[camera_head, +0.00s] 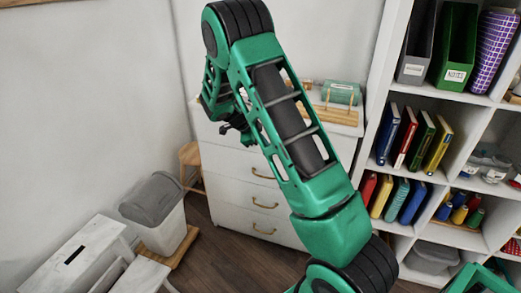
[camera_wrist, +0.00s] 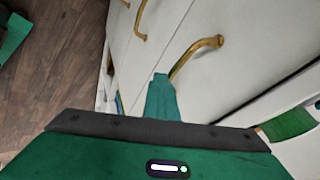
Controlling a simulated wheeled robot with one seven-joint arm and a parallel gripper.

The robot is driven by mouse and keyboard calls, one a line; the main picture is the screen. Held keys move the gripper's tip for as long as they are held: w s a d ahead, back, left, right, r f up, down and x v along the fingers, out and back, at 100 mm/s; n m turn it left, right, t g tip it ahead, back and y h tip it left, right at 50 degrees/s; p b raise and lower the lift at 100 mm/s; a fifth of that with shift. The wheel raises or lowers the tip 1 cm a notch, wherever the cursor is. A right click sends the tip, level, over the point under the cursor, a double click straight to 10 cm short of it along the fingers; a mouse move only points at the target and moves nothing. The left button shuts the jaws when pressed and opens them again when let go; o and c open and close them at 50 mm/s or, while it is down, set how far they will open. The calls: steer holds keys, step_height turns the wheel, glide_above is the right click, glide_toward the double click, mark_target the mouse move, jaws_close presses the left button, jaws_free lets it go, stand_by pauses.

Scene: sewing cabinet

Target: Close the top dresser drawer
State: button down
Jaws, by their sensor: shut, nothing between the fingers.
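The white dresser (camera_head: 228,185) stands against the back wall, with several drawers and gold handles. My green arm crosses in front of it and hides much of its upper part, so I cannot tell in the head view how far the top drawer is out. My gripper (camera_wrist: 160,78) is shut and empty. Its green fingertips are close to a white drawer front (camera_wrist: 265,45), beside the lower end of a curved gold handle (camera_wrist: 198,55). I cannot tell whether they touch. In the head view, the dark gripper end is partly hidden near the dresser's upper left.
A wooden rack and a green box (camera_head: 341,93) stand on the dresser top. A shelf unit (camera_head: 368,145) with books and binders is at the right. A grey-lidded bin (camera_head: 155,210) and a wooden stool (camera_head: 190,158) are at the left. Floor (camera_head: 215,250) is clear before the dresser.

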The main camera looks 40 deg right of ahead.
steer(key=shift+w+d+r, duration=0.1)
steer(key=shift+d, duration=0.25)
steer(key=s+a+r, duration=0.3)
steer(key=a+r, duration=0.4)
steer(key=a, duration=0.3)
stand_by(0.3)
